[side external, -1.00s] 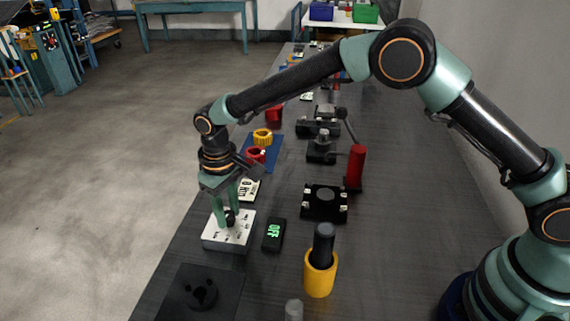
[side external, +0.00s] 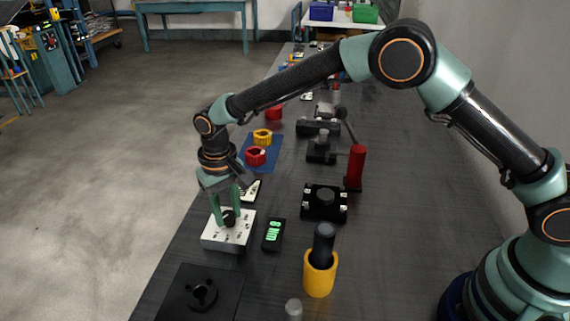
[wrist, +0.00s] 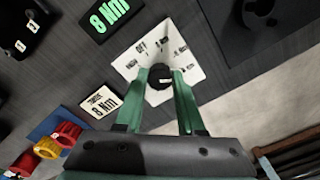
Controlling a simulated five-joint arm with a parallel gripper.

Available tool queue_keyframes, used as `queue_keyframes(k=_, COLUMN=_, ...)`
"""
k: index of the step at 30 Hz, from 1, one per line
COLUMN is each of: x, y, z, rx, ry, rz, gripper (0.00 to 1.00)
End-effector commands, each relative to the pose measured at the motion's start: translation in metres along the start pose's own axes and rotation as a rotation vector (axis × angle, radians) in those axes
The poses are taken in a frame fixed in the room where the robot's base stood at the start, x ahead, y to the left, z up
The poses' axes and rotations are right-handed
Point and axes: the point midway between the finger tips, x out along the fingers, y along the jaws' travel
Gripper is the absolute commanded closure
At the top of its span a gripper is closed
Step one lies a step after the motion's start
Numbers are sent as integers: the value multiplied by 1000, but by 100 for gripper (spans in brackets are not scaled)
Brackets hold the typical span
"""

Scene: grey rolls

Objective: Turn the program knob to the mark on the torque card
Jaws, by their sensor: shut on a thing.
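My gripper (side external: 229,210) points down with its green fingers shut on the black program knob (side external: 231,218). The knob sits on a white plate (side external: 214,241) with printed marks. In the wrist view the fingertips (wrist: 162,88) lie either side of the knob (wrist: 159,73), and one mark on the plate (wrist: 190,73) reads OFF or similar text around it. The small black display (side external: 274,235) beside the plate is lit green and reads 8 Nm in the wrist view (wrist: 109,17). The torque card (wrist: 101,101) reads 8 Nm; it is partly hidden by my gripper in the side view (side external: 253,190).
A black plate with a round socket (side external: 202,293) lies in front. A yellow cup with a black cylinder (side external: 320,275), a black fixture (side external: 324,203) and a red post (side external: 355,167) stand to the right. Red and yellow rings (side external: 262,137) lie on a blue mat behind.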

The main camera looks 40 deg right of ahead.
Motion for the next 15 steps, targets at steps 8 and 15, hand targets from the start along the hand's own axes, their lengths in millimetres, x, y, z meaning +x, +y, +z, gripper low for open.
queue_keyframes(k=8, x=-1, y=0, z=0, rx=-1, ry=-2, rz=1, gripper=32)
queue_keyframes(k=15, x=-2, y=0, z=0, rx=-1, ry=-1, rz=1, gripper=32)
